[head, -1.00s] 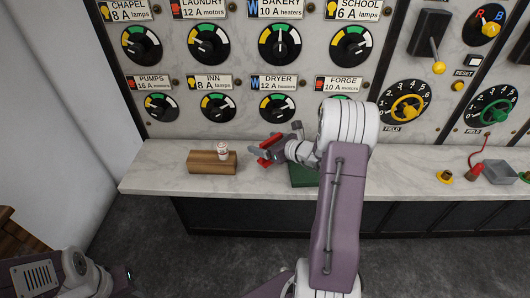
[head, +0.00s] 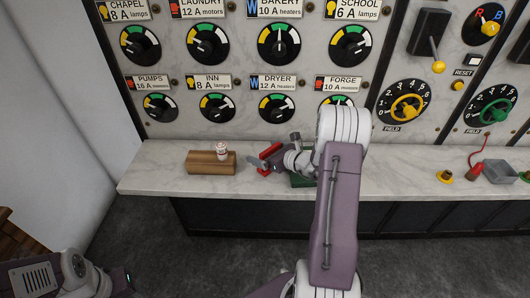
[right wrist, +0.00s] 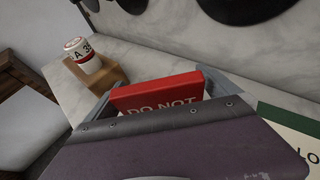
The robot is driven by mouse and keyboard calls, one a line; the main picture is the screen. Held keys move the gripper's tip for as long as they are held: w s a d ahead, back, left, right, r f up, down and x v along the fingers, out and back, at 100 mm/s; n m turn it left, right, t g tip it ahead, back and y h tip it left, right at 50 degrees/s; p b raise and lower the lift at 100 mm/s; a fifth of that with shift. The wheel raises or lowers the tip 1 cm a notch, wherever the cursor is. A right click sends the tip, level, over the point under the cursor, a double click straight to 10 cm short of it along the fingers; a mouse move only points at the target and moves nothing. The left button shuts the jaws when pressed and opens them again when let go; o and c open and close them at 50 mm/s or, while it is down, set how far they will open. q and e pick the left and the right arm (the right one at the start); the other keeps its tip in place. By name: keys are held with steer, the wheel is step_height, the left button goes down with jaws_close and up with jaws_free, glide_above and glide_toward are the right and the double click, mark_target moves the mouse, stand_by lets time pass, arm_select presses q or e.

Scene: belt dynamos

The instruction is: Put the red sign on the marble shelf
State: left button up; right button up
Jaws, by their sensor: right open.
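The red sign (right wrist: 160,92), lettered "DO NOT", stands between the two grey fingers of my right gripper (right wrist: 155,97) in the right wrist view. Its lower part is hidden behind my gripper body. In the head view the red sign (head: 271,150) shows over the marble shelf (head: 150,172), right of the wooden block, and appears to rest on it. My right gripper (head: 264,162) is open around the sign, low over the shelf. My left arm shows at the lower left of the head view, but its gripper is out of the picture.
A wooden block (head: 205,167) with a white-and-red round piece (head: 221,150) stands left of the sign. A green item (head: 302,181), partly hidden by my arm, lies to the right. The panel with gauges rises behind. The shelf's left end is clear.

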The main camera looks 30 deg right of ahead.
steer(key=shift+r+p, duration=0.3)
steer(key=v, duration=1.2)
steer(key=s+a+f+n+g+y, duration=0.2)
steer(key=s+a+n+g, duration=0.15)
steer(key=a+n, duration=0.35)
steer(key=s+a+f+n+g+y, duration=0.25)
steer(key=a+n+g, duration=0.2)
steer(key=a, duration=0.55)
steer(key=s+a+f+n+g+h, duration=0.1)
steer(key=s+n+g+h, duration=0.1)
steer(key=n, duration=0.9)
steer(key=s+a+f+n+g+h, duration=0.1)
steer(key=s+n+h, duration=0.4)
steer(key=n, duration=0.5)
steer(key=shift+s+f+n+g, duration=0.4)
steer(key=shift+s+f, duration=0.1)
steer(key=shift+s, duration=0.1)
